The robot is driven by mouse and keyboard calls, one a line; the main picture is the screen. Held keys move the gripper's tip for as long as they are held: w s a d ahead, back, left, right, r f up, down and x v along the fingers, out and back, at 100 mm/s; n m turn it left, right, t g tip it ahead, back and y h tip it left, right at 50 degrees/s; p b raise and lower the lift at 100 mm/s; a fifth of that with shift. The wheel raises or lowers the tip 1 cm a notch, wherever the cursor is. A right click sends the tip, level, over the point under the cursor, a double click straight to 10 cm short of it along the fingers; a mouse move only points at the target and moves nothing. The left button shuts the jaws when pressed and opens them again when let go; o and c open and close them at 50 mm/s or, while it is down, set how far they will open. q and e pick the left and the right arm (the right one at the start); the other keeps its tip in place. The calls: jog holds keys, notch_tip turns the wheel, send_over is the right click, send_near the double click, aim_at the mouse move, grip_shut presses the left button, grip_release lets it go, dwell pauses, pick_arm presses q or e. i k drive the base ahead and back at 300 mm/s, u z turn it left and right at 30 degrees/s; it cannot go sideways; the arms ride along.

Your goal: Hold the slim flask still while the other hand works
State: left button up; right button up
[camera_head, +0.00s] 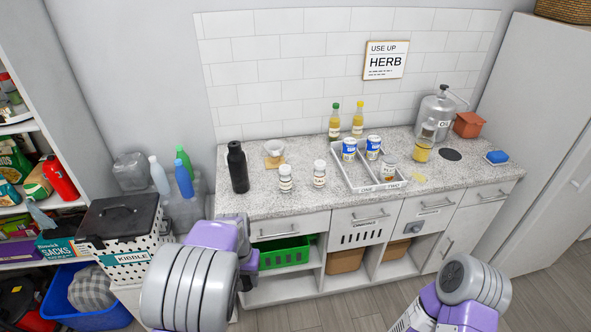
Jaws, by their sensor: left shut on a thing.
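The slim flask (238,168) is a dark, almost black bottle with a narrow cap. It stands upright at the left end of the granite counter. My left gripper (236,216) is at the counter's front edge, just below the flask in the picture, and is shut on it. Its fingertips are hard to make out, so the exact contact does not show. My right arm comes in at the lower right, below the counter front; its gripper is not visible.
Two white jars (285,178) stand right of the flask, with a glass bowl (274,148) behind. A divided tray (350,184) holds blue-and-white tubs. Open counter lies around the flask.

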aim_at(235, 158)
jog(key=z, duration=0.35)
jog(key=k, duration=0.5)
jog(key=u, duration=0.25)
jog(key=i, duration=2.15)
jog(key=u, duration=0.15)
